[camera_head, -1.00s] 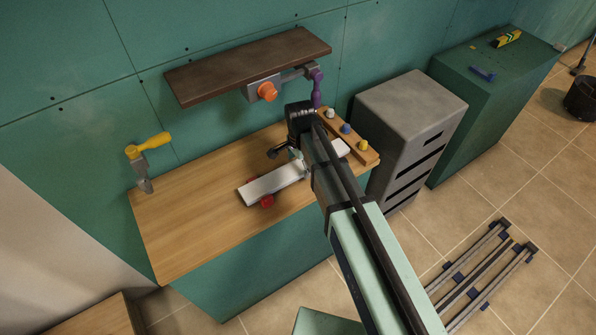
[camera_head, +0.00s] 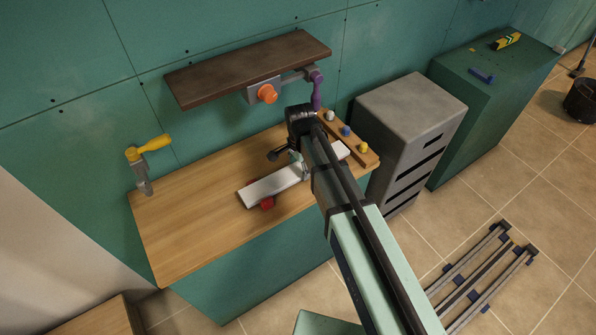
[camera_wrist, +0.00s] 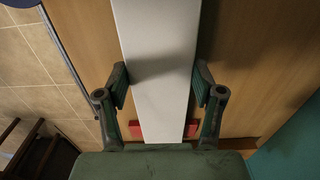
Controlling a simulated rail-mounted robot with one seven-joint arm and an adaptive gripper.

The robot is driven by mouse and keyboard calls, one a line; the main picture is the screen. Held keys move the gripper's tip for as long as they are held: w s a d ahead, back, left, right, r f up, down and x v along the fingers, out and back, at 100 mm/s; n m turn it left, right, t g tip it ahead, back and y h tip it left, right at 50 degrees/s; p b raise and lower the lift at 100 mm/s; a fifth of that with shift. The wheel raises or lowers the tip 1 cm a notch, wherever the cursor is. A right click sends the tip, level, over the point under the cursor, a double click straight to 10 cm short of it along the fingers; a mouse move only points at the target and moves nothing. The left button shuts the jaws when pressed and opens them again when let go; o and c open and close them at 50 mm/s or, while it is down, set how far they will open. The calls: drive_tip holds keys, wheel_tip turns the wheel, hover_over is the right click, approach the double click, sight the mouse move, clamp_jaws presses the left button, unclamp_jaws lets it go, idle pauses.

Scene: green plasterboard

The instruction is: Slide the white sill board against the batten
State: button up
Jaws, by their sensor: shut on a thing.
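The long white sill board (camera_head: 270,187) lies flat-looking and slanted across the wooden bench top, partly covered by my arm. It also runs lengthwise through the wrist view (camera_wrist: 158,60). My gripper (camera_wrist: 160,88) has one finger on each long edge of the board and is shut on it. In the head view my gripper (camera_head: 300,163) is mostly hidden by my arm. A wooden strip with several coloured knobs, apparently the batten (camera_head: 350,143), lies along the right end of the bench, near the board's right end. Whether they touch is unclear.
A red piece (camera_head: 267,203) shows under the board; red parts (camera_wrist: 136,130) flank it in the wrist view. A yellow-handled clamp (camera_head: 143,168) stands at the bench's left edge. A dark shelf (camera_head: 250,68) hangs above. The bench's left half (camera_head: 185,220) is clear.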

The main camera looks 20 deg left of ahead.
drive_tip(key=shift+w+d, duration=0.35)
drive_tip(key=shift+w, duration=0.05)
idle(0.8)
drive_tip(key=o, duration=1.7)
wheel_tip(320, 180, up, 12)
drive_tip(key=shift+s+f, duration=0.1)
